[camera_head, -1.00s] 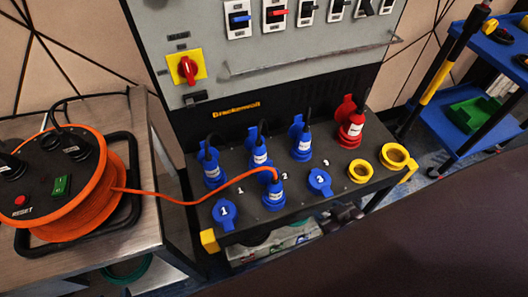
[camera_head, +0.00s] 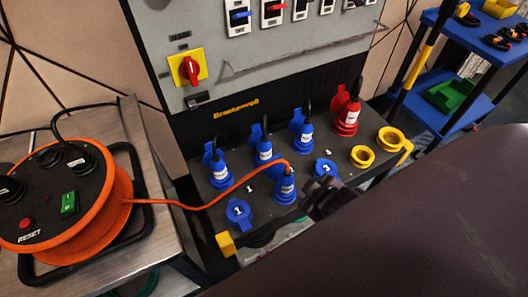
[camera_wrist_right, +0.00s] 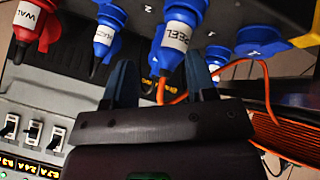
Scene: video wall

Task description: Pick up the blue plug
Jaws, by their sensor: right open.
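The blue plug with the orange cable (camera_head: 285,186) sits upright in a front-row socket of the black panel. In the right wrist view this plug (camera_wrist_right: 170,45) carries a white label reading REEL. My right gripper (camera_head: 322,196) is just right of it in the head view. In the wrist view my open fingers (camera_wrist_right: 162,82) flank the plug's cable end, with nothing gripped; contact cannot be told. Three more blue plugs (camera_head: 217,168) stand in the back row. My left gripper is not in view.
A red plug (camera_head: 347,115) and yellow sockets (camera_head: 392,139) are on the panel's right. An orange cable reel (camera_head: 75,235) lies on the left table. Blue-capped sockets 1 (camera_head: 239,212) and 3 (camera_head: 325,168) flank the plug. A blue shelf (camera_head: 440,105) stands right.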

